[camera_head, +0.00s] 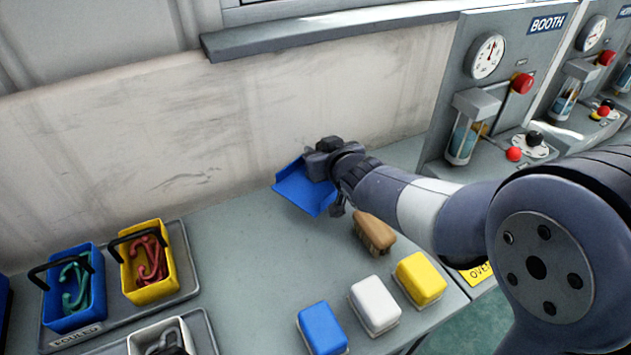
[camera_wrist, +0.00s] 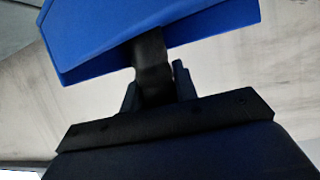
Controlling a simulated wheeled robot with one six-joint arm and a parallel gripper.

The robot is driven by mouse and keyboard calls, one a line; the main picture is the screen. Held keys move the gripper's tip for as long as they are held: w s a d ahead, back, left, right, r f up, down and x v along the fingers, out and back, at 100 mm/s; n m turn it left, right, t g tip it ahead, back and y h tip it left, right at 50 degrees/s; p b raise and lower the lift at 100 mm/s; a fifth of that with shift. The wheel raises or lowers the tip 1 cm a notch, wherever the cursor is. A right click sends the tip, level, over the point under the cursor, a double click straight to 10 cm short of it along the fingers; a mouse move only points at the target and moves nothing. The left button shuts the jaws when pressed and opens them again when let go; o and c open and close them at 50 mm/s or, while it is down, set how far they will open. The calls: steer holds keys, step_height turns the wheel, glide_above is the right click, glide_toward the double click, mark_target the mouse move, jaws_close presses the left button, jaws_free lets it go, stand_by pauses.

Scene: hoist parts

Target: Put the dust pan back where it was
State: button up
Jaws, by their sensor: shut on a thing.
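The blue dust pan (camera_head: 303,188) is at the back of the grey bench, close to the wall. My gripper (camera_head: 324,165) is shut on it, and my arm reaches in from the right. In the wrist view the blue pan (camera_wrist: 150,30) fills the top, with its dark handle (camera_wrist: 152,70) between the fingers of my gripper (camera_wrist: 155,90). The pan looks tilted. I cannot tell whether its lower edge touches the bench. My gripper hides part of the handle in the head view.
A brown brush (camera_head: 374,233) stands just right of the pan. Blue (camera_head: 322,328), white (camera_head: 375,305) and yellow (camera_head: 421,279) blocks line the front edge. Blue (camera_head: 74,290) and yellow (camera_head: 148,262) bins sit on a tray at left. A gauge panel (camera_head: 490,90) stands at right. The middle bench is clear.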

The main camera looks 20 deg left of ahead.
steer(key=shift+f+b, duration=0.65)
steer(key=shift+f, duration=2.3)
steer(key=shift+f, duration=0.2)
steer(key=o, duration=1)
steer(key=shift+r, duration=0.1)
steer(key=shift+o, duration=0.2)
steer(key=shift+r, duration=0.15)
steer(key=shift+s+d+r, duration=0.1)
steer(key=shift+s+d, duration=0.05)
steer(key=shift+d, duration=0.05)
steer(key=p+v, duration=0.1)
steer(key=v, duration=1)
steer(key=shift+s+d, duration=0.15)
steer(key=shift+s, duration=0.05)
